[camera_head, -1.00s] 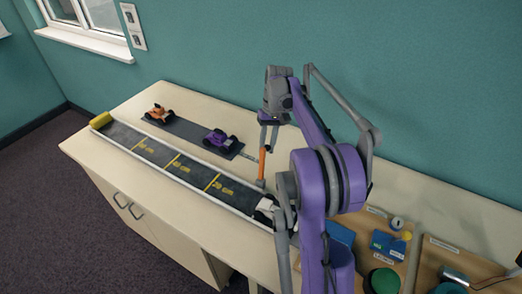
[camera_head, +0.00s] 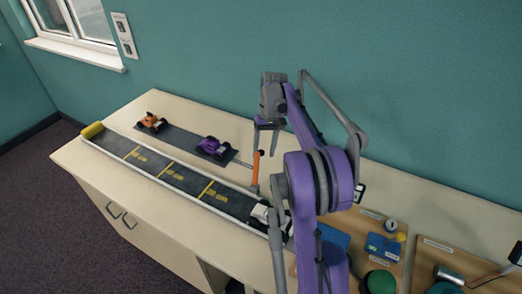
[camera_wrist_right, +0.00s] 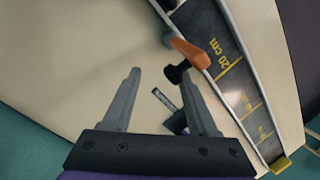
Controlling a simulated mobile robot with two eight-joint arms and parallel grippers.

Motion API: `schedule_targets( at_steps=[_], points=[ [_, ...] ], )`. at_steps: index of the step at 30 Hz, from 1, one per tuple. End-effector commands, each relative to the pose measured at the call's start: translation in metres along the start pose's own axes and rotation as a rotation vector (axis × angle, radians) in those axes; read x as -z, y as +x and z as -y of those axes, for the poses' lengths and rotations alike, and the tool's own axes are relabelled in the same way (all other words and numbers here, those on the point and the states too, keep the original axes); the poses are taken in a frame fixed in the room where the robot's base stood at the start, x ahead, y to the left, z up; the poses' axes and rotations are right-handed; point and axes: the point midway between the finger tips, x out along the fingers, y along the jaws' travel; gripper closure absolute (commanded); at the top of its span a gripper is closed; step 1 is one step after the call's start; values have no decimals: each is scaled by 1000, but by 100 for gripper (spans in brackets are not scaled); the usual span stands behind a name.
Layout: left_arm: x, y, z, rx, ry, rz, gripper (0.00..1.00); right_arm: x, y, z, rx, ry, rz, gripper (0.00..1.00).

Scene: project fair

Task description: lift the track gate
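The track (camera_head: 178,178) is a long dark strip with yellow distance marks and pale side walls, lying along the bench. The gate's orange handle (camera_head: 256,166) stands upright at the track's far side near its right end; it also shows in the wrist view (camera_wrist_right: 190,52), with a black knob below it. A white car (camera_head: 262,213) sits at the track's right end, partly hidden by my arm. My right gripper (camera_head: 266,140) is open and empty, close above and beside the handle. In the wrist view its open fingers (camera_wrist_right: 160,80) point towards the handle without touching it. My left gripper is out of view.
An orange car (camera_head: 152,122) and a purple car (camera_head: 213,147) stand on a dark strip (camera_head: 180,138) behind the track. A yellow block (camera_head: 92,130) closes the track's left end. Boards with blue and green parts (camera_head: 385,247) lie at the right. The wall is close behind.

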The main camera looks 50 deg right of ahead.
Motion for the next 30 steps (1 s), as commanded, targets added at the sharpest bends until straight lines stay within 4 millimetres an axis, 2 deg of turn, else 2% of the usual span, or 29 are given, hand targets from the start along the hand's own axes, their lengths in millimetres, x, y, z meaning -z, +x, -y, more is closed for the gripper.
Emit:
schedule_targets(
  at_steps=[1, 3, 19, 23, 30],
  points=[
    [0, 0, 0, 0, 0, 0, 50, 1, 0, -3, -5, 4, -2, 49],
    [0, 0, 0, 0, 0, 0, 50, 0, 0, -2, -5, 3, -2, 41],
    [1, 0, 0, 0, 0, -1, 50, -1, -5, 1, 0, -1, 3, 41],
    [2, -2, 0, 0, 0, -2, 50, -1, -22, 1, 0, 0, 2, 41],
    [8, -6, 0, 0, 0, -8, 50, 0, -72, 1, 1, 0, 1, 41]
  ],
)
